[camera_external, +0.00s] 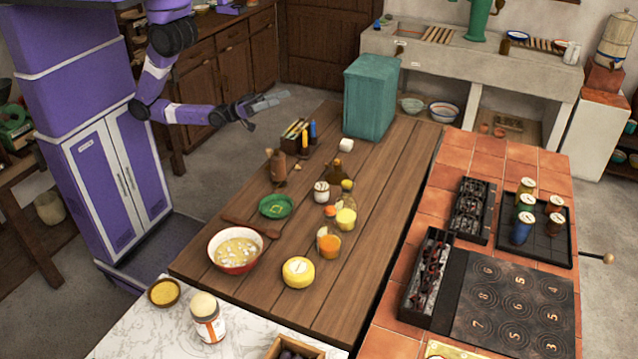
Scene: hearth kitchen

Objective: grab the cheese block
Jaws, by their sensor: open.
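My gripper (272,100) is open and empty. It hangs in the air at the far left of the wooden table, fingers pointing right. I cannot tell for sure which of these is the cheese block. My gripper is apart from both, nearer the white block.
A teal box (370,97) stands at the table's far end. A holder with bottles (297,134) stands left of the white block. The table's right side (385,190) is clear.

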